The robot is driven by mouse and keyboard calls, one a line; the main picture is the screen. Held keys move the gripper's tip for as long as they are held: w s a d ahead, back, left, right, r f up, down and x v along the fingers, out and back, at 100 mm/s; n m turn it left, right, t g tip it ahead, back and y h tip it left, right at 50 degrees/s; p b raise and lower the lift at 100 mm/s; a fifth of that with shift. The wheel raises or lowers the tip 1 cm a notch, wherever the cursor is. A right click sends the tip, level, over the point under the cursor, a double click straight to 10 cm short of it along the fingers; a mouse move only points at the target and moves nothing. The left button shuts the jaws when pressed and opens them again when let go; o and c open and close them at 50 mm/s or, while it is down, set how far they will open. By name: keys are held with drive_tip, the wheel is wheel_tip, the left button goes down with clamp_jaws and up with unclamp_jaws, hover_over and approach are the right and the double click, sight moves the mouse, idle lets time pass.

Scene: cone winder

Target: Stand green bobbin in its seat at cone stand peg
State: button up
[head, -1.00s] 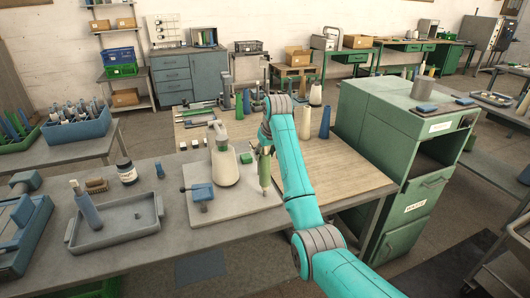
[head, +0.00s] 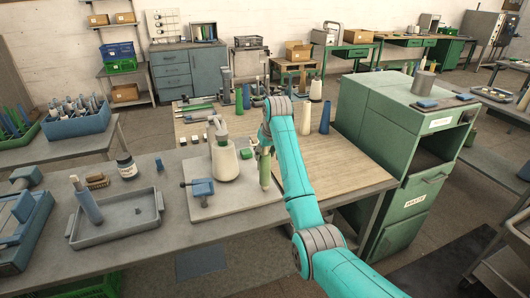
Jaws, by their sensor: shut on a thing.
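The green bobbin (head: 265,172) is upright in my gripper (head: 264,146), at the right part of a pale base plate (head: 232,210) on the grey bench. My gripper is shut on its upper part, and my turquoise arm runs close along its right side. The bobbin's lower end is at or very near the plate. The cone stand peg cannot be made out; the bobbin covers the spot where a pale tip showed before. Whether the bobbin touches its seat cannot be told from this view.
A cream cone-shaped bottle (head: 225,162) and a blue clamp-like device (head: 202,188) stand on the plate left of the bobbin. A grey tray (head: 116,217) with a blue bobbin is further left. Cones stand behind my arm. The wooden board (head: 345,170) at right is largely clear.

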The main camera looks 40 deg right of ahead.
drive_tip(key=shift+f, duration=0.8)
idle(0.4)
drive_tip(key=o, duration=1.1)
drive_tip(key=v, duration=1.2)
drive_tip(key=shift+s, duration=0.15)
